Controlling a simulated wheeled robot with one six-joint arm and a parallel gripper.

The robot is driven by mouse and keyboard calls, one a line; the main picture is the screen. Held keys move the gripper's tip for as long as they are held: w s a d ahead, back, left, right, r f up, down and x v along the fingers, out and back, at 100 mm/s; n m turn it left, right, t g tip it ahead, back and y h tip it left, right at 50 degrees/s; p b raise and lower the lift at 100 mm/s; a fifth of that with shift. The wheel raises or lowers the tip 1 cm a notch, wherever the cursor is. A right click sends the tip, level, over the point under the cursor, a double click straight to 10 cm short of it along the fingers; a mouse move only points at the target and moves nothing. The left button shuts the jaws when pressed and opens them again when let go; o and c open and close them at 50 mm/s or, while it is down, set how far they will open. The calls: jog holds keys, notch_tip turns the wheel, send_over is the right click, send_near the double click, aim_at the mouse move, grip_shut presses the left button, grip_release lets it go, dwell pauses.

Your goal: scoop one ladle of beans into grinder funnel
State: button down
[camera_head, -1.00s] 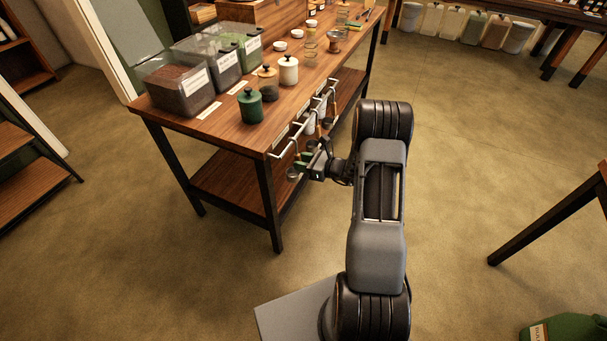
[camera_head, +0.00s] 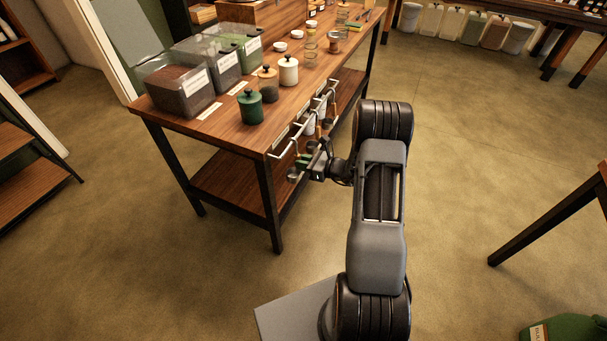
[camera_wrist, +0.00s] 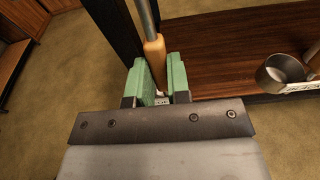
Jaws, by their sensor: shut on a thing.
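My gripper (camera_head: 304,162) is beside the rail on the table's long side. In the wrist view its green fingers (camera_wrist: 156,84) are shut on the wooden handle (camera_wrist: 154,55) of a ladle, whose metal shaft (camera_wrist: 146,17) runs up out of view. Its bowl is not clearly seen. Another metal ladle bowl (camera_wrist: 281,72) shows to the right. Clear bins stand on the table: one with dark brown contents (camera_head: 182,88), one with dark contents (camera_head: 215,66), one with green contents (camera_head: 245,45). Their labels are unreadable. I cannot make out a grinder funnel.
The wooden table (camera_head: 225,135) has a lower shelf (camera_head: 232,187) and a front rail (camera_head: 283,148) with hanging utensils.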

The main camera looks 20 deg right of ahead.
aim_at(298, 155)
jog(key=shift+r+p, duration=1)
jog(key=shift+r, duration=0.65)
jog(key=shift+d, duration=0.1)
jog(key=f+v, duration=0.1)
jog(key=v, duration=0.5)
jog(key=shift+s+d, duration=0.3)
jog(key=shift+s, duration=0.1)
jog(key=shift+a, duration=0.1)
